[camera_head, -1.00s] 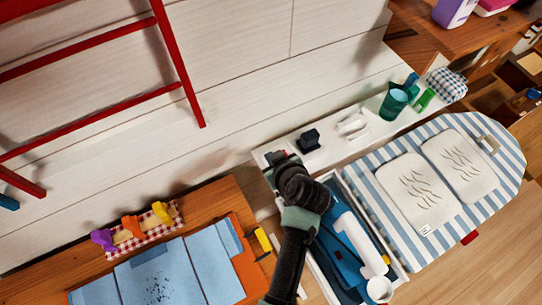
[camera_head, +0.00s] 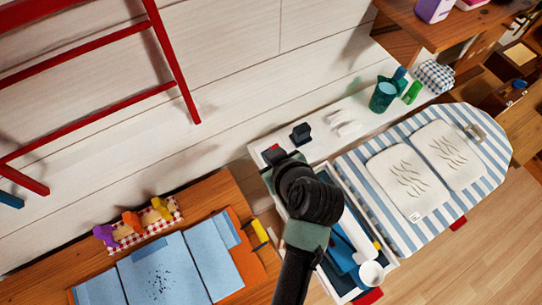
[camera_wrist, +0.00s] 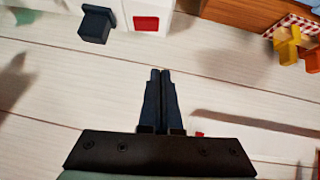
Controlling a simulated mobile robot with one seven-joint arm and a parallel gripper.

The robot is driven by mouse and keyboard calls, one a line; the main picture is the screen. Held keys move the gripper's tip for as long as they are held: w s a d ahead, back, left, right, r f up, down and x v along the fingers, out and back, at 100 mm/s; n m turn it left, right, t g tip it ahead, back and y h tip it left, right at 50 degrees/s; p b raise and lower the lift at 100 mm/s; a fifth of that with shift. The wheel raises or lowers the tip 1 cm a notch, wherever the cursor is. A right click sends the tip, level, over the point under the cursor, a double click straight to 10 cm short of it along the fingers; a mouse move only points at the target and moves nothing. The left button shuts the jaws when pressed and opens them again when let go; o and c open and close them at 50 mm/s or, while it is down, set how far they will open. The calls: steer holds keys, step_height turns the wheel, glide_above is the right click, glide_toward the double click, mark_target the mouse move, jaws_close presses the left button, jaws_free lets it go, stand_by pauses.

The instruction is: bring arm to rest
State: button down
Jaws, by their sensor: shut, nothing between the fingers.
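My arm rises from the bottom of the head view, over the left end of an open drawer. My gripper's tip is hidden there behind my own wrist. In the wrist view my gripper (camera_wrist: 158,75) has its two dark fingers together with nothing between them. The fingers point toward the pale plank wall (camera_wrist: 70,95) and touch nothing that I can see.
The open drawer (camera_head: 391,268) holds blue and white items. A white shelf (camera_head: 345,120) carries a dark block (camera_head: 301,134) and a teal cup (camera_head: 384,96). A striped ironing board (camera_head: 393,231) is at right; a wooden bench (camera_head: 215,188) with blue cloth (camera_head: 160,275) is at left.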

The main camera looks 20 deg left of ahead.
steer(key=shift+v, duration=0.85)
steer(key=shift+a, duration=0.1)
steer(key=w+d+r+m+t+h, duration=0.1)
steer(key=w+r+t, duration=0.2)
steer(key=r, duration=0.6)
steer(key=w+d+r+m+t, duration=0.2)
steer(key=w+r+t, duration=0.15)
steer(key=r, duration=0.65)
steer(key=w+d+r+m+t+h, duration=0.1)
steer(key=w+r+t, duration=0.25)
steer(key=r, duration=0.55)
steer(key=s+d+r+m+t+h, duration=0.1)
steer(key=s+r+m+t, duration=0.1)
steer(key=r, duration=0.8)
steer(key=s+d+r+m+t+h, duration=0.1)
steer(key=s+r+t, duration=0.3)
steer(key=r, duration=0.6)
steer(key=s+d+r+m+t+h, duration=0.1)
steer(key=s+r+t, duration=0.3)
steer(key=r, duration=0.6)
steer(key=s+d+m, duration=0.1)
steer(key=s, duration=0.1)
steer(key=shift+s+d+m+h, duration=0.15)
steer(key=shift+s+m+h, duration=0.2)
steer(key=shift+m+h, duration=0.05)
steer(key=shift+s, duration=0.1)
